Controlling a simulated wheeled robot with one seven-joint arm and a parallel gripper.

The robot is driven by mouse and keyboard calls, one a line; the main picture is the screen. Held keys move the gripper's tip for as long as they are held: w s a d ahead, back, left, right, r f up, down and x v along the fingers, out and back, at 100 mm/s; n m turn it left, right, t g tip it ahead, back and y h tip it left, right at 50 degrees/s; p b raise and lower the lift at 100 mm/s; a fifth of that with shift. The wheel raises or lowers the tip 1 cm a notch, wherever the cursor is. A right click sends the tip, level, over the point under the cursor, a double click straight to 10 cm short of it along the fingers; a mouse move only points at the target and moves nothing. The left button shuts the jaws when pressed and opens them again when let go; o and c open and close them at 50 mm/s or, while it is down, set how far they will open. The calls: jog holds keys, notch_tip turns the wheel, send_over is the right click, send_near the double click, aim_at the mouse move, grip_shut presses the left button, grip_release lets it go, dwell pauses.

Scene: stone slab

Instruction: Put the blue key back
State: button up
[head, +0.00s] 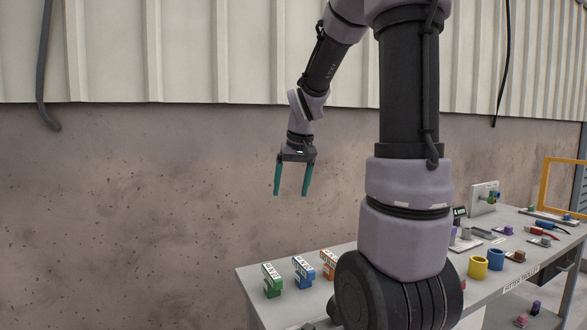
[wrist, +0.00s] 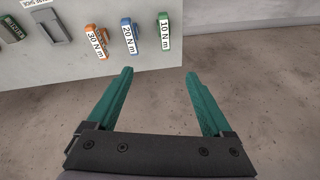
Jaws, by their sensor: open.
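A blue block-like piece (head: 304,272) labelled 20 N m, likely the blue key, stands near the left end of the grey table. It also shows in the wrist view (wrist: 137,38), between a green piece (wrist: 163,36) labelled 10 N m and an orange piece (wrist: 98,42) labelled 30 N m. My gripper (head: 290,194) has two teal fingers and hangs open and empty, well above the blue piece.
The grey table (head: 250,279) runs to the right, partly hidden by my arm. A yellow cup (head: 478,267), a blue cup (head: 496,259), a blue-handled tool (head: 547,226) and an upright white panel (head: 484,199) stand there. Air around my gripper is clear.

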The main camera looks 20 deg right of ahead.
jog(key=s+a+r+m+t, duration=0.1)
jog(key=s+a+r+t, duration=0.1)
jog(key=s, duration=0.6)
jog(key=s+a+r+m+t+y, duration=0.1)
jog(key=s+a+r, duration=0.4)
jog(key=s, duration=0.4)
jog(key=shift+s+r+t+y, duration=0.2)
jog(key=shift+r+t+y, duration=0.15)
jog(key=shift+r, duration=0.45)
